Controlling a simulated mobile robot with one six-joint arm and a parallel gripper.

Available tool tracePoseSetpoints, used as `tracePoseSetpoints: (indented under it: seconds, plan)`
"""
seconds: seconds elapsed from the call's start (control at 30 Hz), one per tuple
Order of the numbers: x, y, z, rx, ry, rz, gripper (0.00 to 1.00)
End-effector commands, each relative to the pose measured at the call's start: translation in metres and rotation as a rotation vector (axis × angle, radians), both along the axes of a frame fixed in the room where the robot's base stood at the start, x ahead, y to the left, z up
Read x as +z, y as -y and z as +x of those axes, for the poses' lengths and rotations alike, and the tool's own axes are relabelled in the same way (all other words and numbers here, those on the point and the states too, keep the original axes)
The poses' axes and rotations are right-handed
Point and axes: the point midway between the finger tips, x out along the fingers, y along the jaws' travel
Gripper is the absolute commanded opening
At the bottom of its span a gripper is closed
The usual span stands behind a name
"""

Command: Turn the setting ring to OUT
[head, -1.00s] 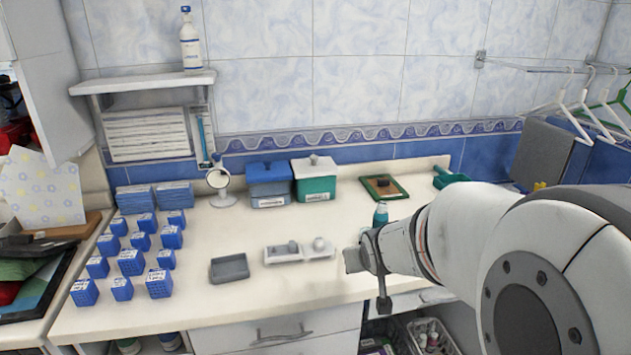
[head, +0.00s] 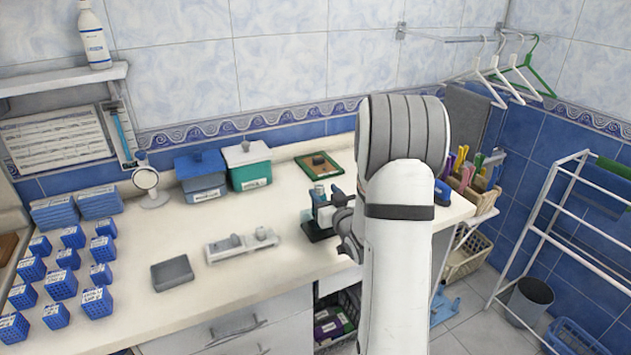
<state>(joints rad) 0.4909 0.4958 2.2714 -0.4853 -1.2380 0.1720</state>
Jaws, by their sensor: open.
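A small device with a dark green base and a teal upright part (head: 319,200) stands on the counter, just left of my arm. No setting ring or OUT mark can be made out at this size. My gripper (head: 347,232) is in front of and beside the device's right side, partly covered by my own arm. It is open, with nothing seen between its fingers. Whether it touches the device cannot be told.
A white tray (head: 242,246) with small grey parts and a grey dish (head: 172,273) lie left on the counter. Blue racks (head: 61,285), lidded boxes (head: 248,165) and a green-framed board (head: 319,165) surround free counter space. A white drying rack (head: 570,230) stands right.

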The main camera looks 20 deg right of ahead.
Motion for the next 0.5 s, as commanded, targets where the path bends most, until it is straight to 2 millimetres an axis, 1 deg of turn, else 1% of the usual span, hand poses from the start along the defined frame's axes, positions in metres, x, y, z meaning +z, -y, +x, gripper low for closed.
tracePoseSetpoints:
  seconds: [0.03,0.1,0.23,0.4,0.5]
  plan:
    - [0.002,-0.002,0.01,0.004,-0.001,0.0,0.47]
    - [0.002,-0.002,0.022,0.006,-0.001,0.0,0.47]
    - [0.002,-0.003,0.042,0.007,-0.001,0.0,0.47]
    - [0.001,-0.003,0.057,0.009,-0.003,-0.001,0.47]
    - [0.001,-0.003,0.06,0.008,-0.002,-0.001,0.47]
